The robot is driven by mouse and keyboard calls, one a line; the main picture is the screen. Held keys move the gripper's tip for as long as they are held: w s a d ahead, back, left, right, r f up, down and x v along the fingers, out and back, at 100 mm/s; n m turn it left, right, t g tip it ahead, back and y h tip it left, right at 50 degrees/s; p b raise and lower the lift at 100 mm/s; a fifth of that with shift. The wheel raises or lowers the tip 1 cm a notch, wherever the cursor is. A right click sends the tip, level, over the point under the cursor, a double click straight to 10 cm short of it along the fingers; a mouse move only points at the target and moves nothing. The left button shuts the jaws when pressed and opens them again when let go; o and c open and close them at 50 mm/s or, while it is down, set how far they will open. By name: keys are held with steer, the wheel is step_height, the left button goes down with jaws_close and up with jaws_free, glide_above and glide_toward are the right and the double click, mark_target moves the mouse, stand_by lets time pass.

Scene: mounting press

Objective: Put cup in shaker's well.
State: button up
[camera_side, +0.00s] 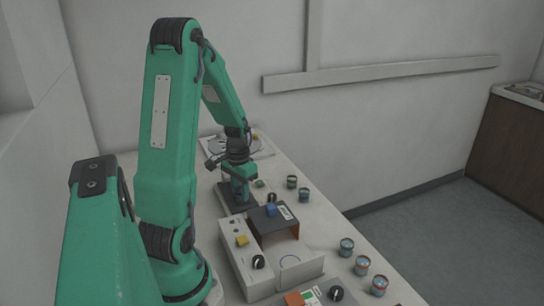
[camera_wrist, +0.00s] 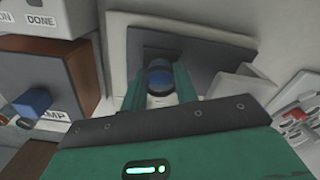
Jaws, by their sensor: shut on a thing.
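My gripper (camera_wrist: 160,84) is shut on a small round cup (camera_wrist: 160,77) with a dark blue top, one green finger on each side. In the wrist view the cup is over a dark grey plate (camera_wrist: 222,66) on a paler slab. I cannot tell whether the cup touches the plate or is held above it. In the side view my gripper (camera_side: 241,194) points down at the dark plate (camera_side: 232,207), and the cup is not clearly visible there. The plate may be part of the shaker; no well can be made out, and the gripper hides the plate's middle.
A dark and orange box (camera_side: 272,222) with a blue knob stands close in front of the plate. A pale control housing (camera_side: 238,252) is beside it. Several cups, such as one (camera_side: 346,247), line the table's right edge. A tray (camera_side: 262,145) lies at the back.

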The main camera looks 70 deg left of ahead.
steer(key=shift+f, duration=0.1)
steer(key=o, duration=0.9)
steer(key=shift+o, duration=0.2)
step_height(320, 180, up, 12)
stand_by(0.6)
steer(key=d+r+m+t, duration=0.2)
steer(key=d+r, duration=0.2)
steer(key=d, duration=0.9)
steer(key=d+r+m+t, duration=0.2)
steer(key=d+r+t, duration=0.1)
steer(key=d, duration=1)
steer(key=shift+d+r+m+t, duration=0.25)
steer(key=shift+r+m+t, duration=0.05)
steer(key=shift+r, duration=0.4)
